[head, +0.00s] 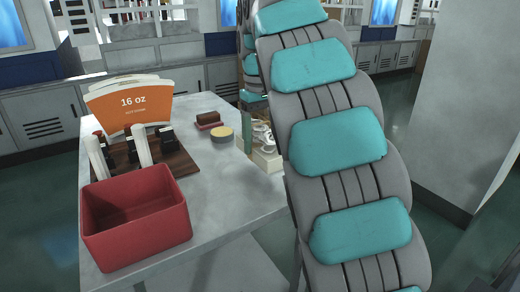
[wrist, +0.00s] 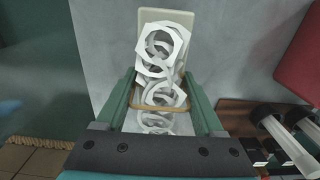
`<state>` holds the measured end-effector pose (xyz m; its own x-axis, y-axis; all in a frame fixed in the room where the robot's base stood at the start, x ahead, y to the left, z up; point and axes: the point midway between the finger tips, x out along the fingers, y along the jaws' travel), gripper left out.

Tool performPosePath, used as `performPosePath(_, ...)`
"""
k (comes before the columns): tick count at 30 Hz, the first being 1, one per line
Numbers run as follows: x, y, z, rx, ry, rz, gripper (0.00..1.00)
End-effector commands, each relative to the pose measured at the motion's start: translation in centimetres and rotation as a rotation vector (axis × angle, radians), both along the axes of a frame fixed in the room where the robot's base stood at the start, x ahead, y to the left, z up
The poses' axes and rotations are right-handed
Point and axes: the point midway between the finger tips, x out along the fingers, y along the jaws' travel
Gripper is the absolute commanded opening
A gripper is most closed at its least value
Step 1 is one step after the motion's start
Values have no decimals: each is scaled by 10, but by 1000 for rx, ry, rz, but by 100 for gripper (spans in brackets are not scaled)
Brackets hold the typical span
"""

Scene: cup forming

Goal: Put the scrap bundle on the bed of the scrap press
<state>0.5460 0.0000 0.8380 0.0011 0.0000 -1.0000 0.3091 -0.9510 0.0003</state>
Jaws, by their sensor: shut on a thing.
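The scrap bundle (wrist: 162,45) is a stack of white ring-shaped and angular offcuts with a tan band around it. In the wrist view it lies between the two green fingers of my gripper (wrist: 160,88), which is shut on it. A cream plate or tray (wrist: 167,14) shows under or behind its far end; I cannot tell if they touch. In the head view the bundle (head: 262,134) is at the table's right edge beside my arm, above the cream piece (head: 268,162). My arm hides part of this area. I cannot make out the scrap press in either view.
The grey table (head: 225,185) holds a red bin (head: 140,235) at front left, a wooden rack (head: 180,170) with white rods, orange "16 oz" blanks (head: 130,103), a round yellow-topped piece (head: 222,135) and a brown block (head: 208,118). A pale pillar (head: 465,100) stands at right.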

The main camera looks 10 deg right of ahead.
Motion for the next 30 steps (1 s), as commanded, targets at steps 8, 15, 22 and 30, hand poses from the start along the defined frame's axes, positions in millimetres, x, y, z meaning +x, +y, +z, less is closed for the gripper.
performPosePath(8,1,0,-26,-2,3,-3,0)
performPosePath(15,1,0,-35,0,0,0,0)
performPosePath(22,1,0,-36,0,0,0,0)
performPosePath(30,1,0,-38,0,1,0,88)
